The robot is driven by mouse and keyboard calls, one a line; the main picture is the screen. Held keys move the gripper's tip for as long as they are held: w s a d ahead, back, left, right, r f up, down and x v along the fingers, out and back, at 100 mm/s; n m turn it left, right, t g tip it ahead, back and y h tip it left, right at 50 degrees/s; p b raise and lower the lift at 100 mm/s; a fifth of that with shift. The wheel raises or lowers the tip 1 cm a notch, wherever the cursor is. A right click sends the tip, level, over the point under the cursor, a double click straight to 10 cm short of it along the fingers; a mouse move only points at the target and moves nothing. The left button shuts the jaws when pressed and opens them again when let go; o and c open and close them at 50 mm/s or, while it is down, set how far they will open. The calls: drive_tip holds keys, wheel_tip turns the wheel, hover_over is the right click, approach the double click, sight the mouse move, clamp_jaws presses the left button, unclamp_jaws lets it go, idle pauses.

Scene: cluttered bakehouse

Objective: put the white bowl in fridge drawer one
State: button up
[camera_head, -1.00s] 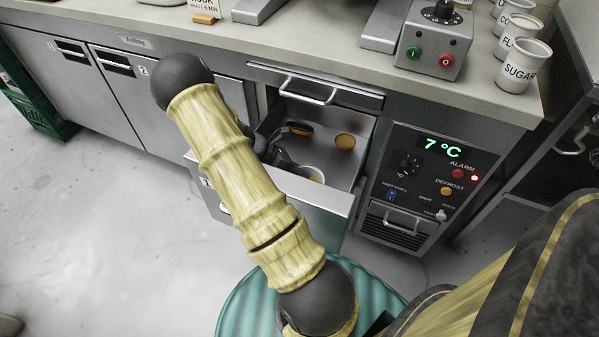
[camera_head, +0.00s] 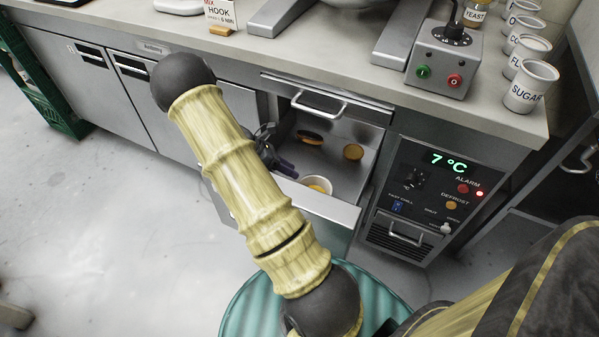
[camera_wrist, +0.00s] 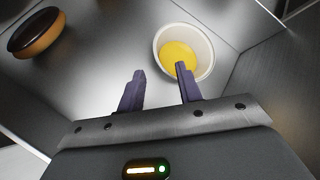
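The white bowl (camera_wrist: 205,46) stands upright on the floor of the open fridge drawer (camera_head: 336,211), with something yellow inside it. The left finger is clear of the bowl.
A shut drawer (camera_head: 328,100) is above. The control panel (camera_head: 426,190) is to the right. A teal round-topped object (camera_head: 262,294) is below.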

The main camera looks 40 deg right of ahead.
drive_tip(key=shift+p+v, duration=0.35)
drive_tip(key=shift+v, duration=1.6)
drive_tip(key=shift+r, duration=0.1)
drive_tip(key=s+a+r+m+t+y+p, duration=0.2)
drive_tip(key=a+r+m+p, duration=0.3)
drive_tip(key=r+p, duration=1)
drive_tip(key=s+a+r+m+t+y+p, duration=0.2)
drive_tip(key=a+r+p, duration=0.6)
drive_tip(key=r+p, duration=0.8)
drive_tip(key=s+a+r+m+t+y+p, duration=0.3)
drive_tip(key=a+r+m+p, duration=0.4)
drive_tip(key=r+p, duration=0.9)
wheel_tip(320, 180, up, 14)
drive_tip(key=s+t, duration=0.1)
drive_tip(key=t, duration=0.1)
drive_tip(key=shift+s+a+m+t, duration=0.15)
drive_tip(key=shift+s+m+t, duration=0.25)
drive_tip(key=shift+f, duration=0.1)
